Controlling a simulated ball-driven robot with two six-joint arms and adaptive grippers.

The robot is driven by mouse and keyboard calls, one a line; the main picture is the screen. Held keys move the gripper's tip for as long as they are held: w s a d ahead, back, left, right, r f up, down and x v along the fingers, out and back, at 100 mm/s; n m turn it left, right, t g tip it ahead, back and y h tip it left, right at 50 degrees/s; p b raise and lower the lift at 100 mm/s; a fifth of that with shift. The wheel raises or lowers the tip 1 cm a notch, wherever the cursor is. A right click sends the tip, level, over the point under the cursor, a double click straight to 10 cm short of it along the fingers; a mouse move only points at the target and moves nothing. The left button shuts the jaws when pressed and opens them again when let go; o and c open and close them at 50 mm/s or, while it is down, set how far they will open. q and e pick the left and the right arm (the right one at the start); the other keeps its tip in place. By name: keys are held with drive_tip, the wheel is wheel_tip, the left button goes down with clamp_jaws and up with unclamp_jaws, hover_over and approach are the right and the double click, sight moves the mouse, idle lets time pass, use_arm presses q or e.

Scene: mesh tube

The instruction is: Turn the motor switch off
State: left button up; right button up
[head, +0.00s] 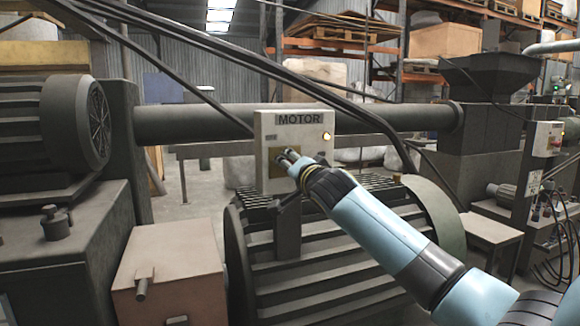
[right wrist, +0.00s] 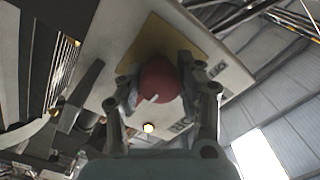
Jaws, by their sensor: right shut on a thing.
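The motor switch box (head: 270,130) is a pale panel labelled MOTOR, standing in the middle of the head view. A small amber lamp (head: 327,136) on its right side is lit, and the lamp (right wrist: 148,128) also glows in the right wrist view. My right gripper (head: 287,157) is at the front of the box, over its yellow plate. In the right wrist view, its two fingers are shut on a red knob (right wrist: 158,78) with a white mark. The yellow plate (right wrist: 145,38) shows behind the knob. In the head view the gripper hides the knob. My left gripper is out of view.
A large ribbed drum (head: 330,240) lies below the box, and a grey motor (head: 55,125) stands at left. Another control box (head: 546,139) stands at right. The space just in front of the box holds only my arm.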

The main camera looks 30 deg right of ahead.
drive_tip(key=shift+n, duration=0.3)
drive_tip(key=n, duration=0.3)
drive_tip(key=shift+n+p, duration=0.3)
drive_tip(key=shift+p, duration=0.1)
drive_tip(key=n+p, duration=0.1)
drive_tip(key=n, duration=0.3)
drive_tip(key=shift+n, duration=0.3)
drive_tip(key=n+p, duration=0.1)
drive_tip(key=n, duration=0.3)
drive_tip(key=shift+n, duration=0.3)
drive_tip(key=shift+d+n+p, duration=0.1)
drive_tip(key=shift+n+p, duration=0.85)
drive_tip(key=shift+n, duration=1.25)
drive_tip(key=o, duration=1.2)
